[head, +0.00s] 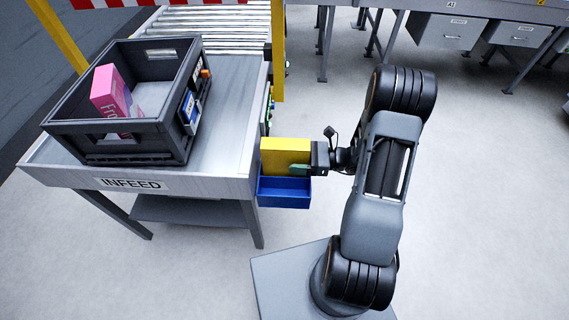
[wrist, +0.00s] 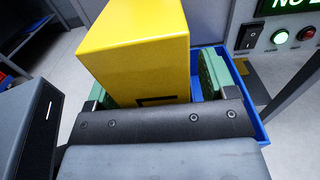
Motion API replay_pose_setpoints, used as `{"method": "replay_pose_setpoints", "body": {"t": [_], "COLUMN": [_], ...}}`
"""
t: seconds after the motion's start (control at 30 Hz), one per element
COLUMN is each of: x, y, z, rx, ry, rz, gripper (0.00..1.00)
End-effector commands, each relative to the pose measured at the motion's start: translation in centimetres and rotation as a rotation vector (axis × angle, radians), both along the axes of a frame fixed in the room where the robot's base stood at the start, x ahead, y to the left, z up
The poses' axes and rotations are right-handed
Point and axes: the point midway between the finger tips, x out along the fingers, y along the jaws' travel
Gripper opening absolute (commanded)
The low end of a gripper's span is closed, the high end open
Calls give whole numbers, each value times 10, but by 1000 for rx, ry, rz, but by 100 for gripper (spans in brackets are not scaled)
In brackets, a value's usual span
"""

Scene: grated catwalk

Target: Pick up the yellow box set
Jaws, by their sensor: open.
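The yellow box (head: 282,152) stands upright in a blue bin (head: 285,193) at the right side of the infeed table. My gripper (head: 303,169) is at the box's right side in the head view. In the wrist view the yellow box (wrist: 140,55) rises between the two green finger pads of my gripper (wrist: 157,90). The gripper is open. A gap shows between the box and the right pad; the left pad is close to the box, and I cannot tell if it touches. The box's lower part is hidden. The blue bin (wrist: 262,128) also shows behind the right pad.
A dark crate (head: 120,127) with a pink box (head: 113,92) stands on the infeed table (head: 225,110). A yellow post (head: 278,50) rises behind the blue bin. A control panel with lit buttons (wrist: 280,36) is close by at upper right. Floor to the right is clear.

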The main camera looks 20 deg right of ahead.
Motion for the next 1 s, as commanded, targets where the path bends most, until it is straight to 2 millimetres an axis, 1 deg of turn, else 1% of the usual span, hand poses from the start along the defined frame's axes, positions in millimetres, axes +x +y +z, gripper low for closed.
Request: {"method": "replay_pose_setpoints", "body": {"t": [0.17, 0.83, 0.87, 1.0], "x": [0, 0, 0, 0], "y": [0, 0, 0, 0], "z": [0, 0, 1, 1], "rx": [0, 0, 1, 1], "ry": [0, 0, -1, -1], "rz": [0, -1, -1, -1], "gripper": [78, 14, 12, 12]}}
